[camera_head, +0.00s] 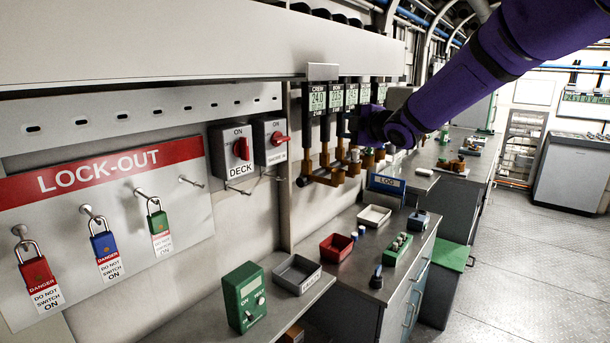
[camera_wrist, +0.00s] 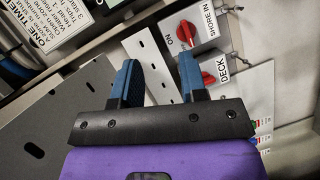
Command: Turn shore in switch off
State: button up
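The shore in switch is a light plate with a red rotary knob (camera_wrist: 187,33), marked SHORE IN, at the upper right of the wrist view. ON is printed to the left of its knob there. In the head view, the switch box right of DECK (camera_head: 279,139) has its red knob lying sideways; its label is too small to read. My gripper (camera_wrist: 158,60) is open and empty, its two blue fingers apart. The right fingertip appears just below the shore in knob in the picture, with no clear contact. In the head view my wrist is right of the switches; its fingers cannot be made out.
The DECK switch (camera_head: 240,150) adjoins on the left, its red knob upright. A LOCK-OUT board (camera_head: 110,195) with padlocks hangs farther left. Gauges (camera_head: 337,97) and brown valves (camera_head: 325,175) stand between my wrist and the switches. A grey overhang (camera_head: 150,45) runs above.

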jog(key=s+d+r+m+g+h, duration=0.1)
jog(key=s+d+r+m+h, duration=0.1)
jog(key=s+d+m+h, duration=0.5)
jog(key=s+d+r+m+g+h, duration=0.1)
jog(key=s+d+m, duration=0.55)
jog(key=s, duration=0.65)
jog(key=s+d+f+m+g, duration=0.1)
jog(key=s+f+m+g, duration=0.1)
jog(key=s, duration=0.7)
jog(key=s+d+f+m+g, duration=0.2)
jog(key=s+f+m, duration=0.1)
jog(key=s, duration=0.5)
jog(key=s+d+f+m+g, duration=0.2)
jog(key=s+f+m, duration=0.1)
jog(key=s, duration=0.6)
jog(key=shift+s+g, duration=0.3)
